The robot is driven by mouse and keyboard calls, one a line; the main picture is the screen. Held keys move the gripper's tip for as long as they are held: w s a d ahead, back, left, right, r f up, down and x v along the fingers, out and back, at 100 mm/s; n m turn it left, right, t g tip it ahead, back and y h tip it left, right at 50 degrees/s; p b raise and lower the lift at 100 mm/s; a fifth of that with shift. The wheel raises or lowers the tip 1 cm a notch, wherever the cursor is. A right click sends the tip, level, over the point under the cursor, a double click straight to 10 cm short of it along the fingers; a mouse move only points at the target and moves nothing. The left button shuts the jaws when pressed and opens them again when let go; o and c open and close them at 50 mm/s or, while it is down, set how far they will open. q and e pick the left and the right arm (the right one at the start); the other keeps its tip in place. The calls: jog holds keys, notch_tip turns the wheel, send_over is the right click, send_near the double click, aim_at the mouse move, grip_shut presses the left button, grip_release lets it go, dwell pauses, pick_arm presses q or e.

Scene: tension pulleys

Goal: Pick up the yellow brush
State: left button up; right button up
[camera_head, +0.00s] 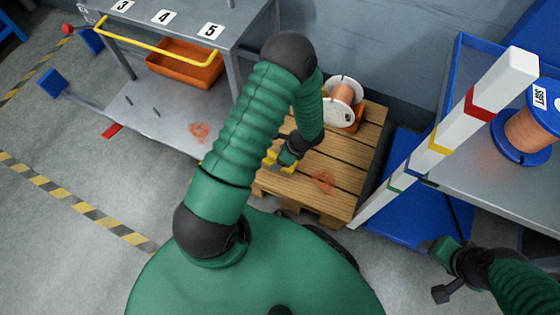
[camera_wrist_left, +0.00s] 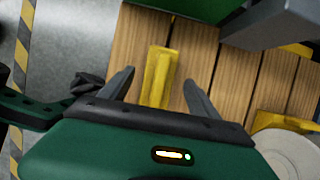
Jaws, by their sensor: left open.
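The yellow brush (camera_wrist_left: 158,78) lies on the wooden pallet (camera_wrist_left: 205,45), between the two spread fingers of my left gripper (camera_wrist_left: 159,77) in the left wrist view. The fingers stand apart on either side of it, with a gap on each side. In the head view my left gripper (camera_head: 283,158) is low over the pallet, and yellow parts show beside it; my arm hides some of this area. My right gripper (camera_head: 444,270) is at the lower right of the head view, away from the pallet, and its jaw state is unclear.
A spool of copper wire (camera_head: 343,92) sits at the pallet's back. A grey shelf cart with an orange bin (camera_head: 185,64) stands to the left. A white post with coloured bands (camera_head: 445,130) and a blue-flanged spool (camera_head: 530,130) are to the right. Reddish marks lie on pallet and shelf.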

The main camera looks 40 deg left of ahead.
pick_arm(q)
jog(key=b+x, duration=0.1)
jog(key=x, duration=0.2)
jog(key=shift+f, duration=0.4)
jog(key=shift+r, duration=0.1)
pick_arm(e)
jog(key=x, duration=0.2)
jog(key=shift+s+f, duration=0.2)
jog(key=shift+f, duration=0.25)
pick_arm(q)
grip_shut()
